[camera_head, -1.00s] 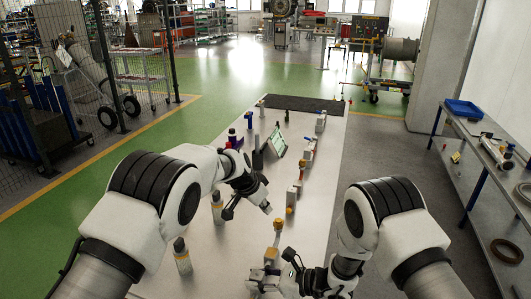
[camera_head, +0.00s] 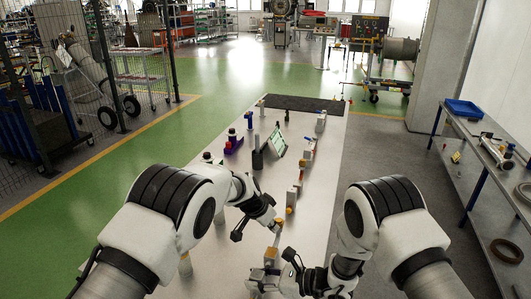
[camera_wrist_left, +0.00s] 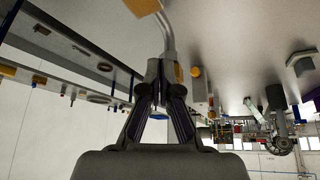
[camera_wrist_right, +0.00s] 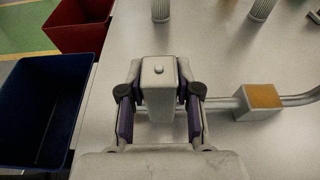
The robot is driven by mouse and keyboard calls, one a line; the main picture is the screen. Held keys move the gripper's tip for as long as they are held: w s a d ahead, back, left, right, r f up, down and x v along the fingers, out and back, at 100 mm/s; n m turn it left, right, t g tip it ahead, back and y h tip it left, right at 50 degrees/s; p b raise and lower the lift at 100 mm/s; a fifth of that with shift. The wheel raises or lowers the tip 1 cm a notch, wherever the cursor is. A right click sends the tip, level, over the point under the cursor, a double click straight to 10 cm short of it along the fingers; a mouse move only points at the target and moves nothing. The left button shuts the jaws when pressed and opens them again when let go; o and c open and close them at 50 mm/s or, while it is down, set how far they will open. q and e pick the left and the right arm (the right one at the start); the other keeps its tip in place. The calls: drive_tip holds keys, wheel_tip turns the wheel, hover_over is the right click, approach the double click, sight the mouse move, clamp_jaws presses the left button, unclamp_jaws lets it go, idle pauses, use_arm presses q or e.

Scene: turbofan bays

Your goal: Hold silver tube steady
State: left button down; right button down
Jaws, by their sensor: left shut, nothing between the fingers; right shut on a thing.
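The silver tube (camera_wrist_right: 300,98) runs from the right into a grey block with an orange top (camera_wrist_right: 258,99), then on to a grey end block (camera_wrist_right: 158,92). My right gripper (camera_wrist_right: 158,98) is shut on that end block, low above the table. In the left wrist view the tube (camera_wrist_left: 168,35) bends down from an orange-faced block (camera_wrist_left: 143,6) towards my left gripper (camera_wrist_left: 157,85). In the head view my left gripper (camera_head: 276,226) is shut and empty, close by the tube's far end; contact cannot be told. My right gripper (camera_head: 262,284) is nearer the bottom edge.
A blue bin (camera_wrist_right: 38,105) and a red bin (camera_wrist_right: 78,28) stand left of my right gripper. A tablet (camera_head: 277,142) and several small fittings stand farther up the table. A side bench (camera_head: 475,165) is at the right.

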use_arm(q)
drive_tip(key=shift+f, duration=0.2)
drive_tip(key=shift+w+d, duration=0.1)
drive_tip(key=shift+w, duration=0.2)
idle(0.5)
drive_tip(key=shift+w, duration=0.15)
